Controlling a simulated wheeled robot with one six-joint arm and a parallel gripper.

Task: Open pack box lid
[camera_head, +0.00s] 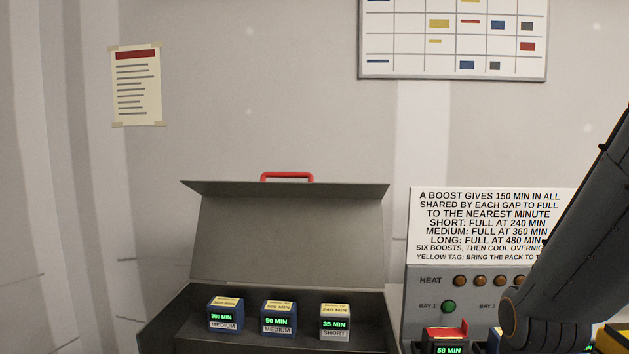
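The pack box (176,321) stands at the lower middle, its front cut off by the picture's bottom edge. Its grey lid (288,240) is raised and leans up at the back, with a red handle (287,176) at the lid's top edge. Inside are three packs: a blue one reading 200 MIN or similar, MEDIUM (225,315), a blue one reading 50 MIN, MEDIUM (278,319), and a grey one reading 35 MIN, SHORT (334,322). My arm enters from the right, apart from the lid. My gripper's fingers are not in view.
My arm covers the unit's right part. The wall behind is bare around a chart and a notice.

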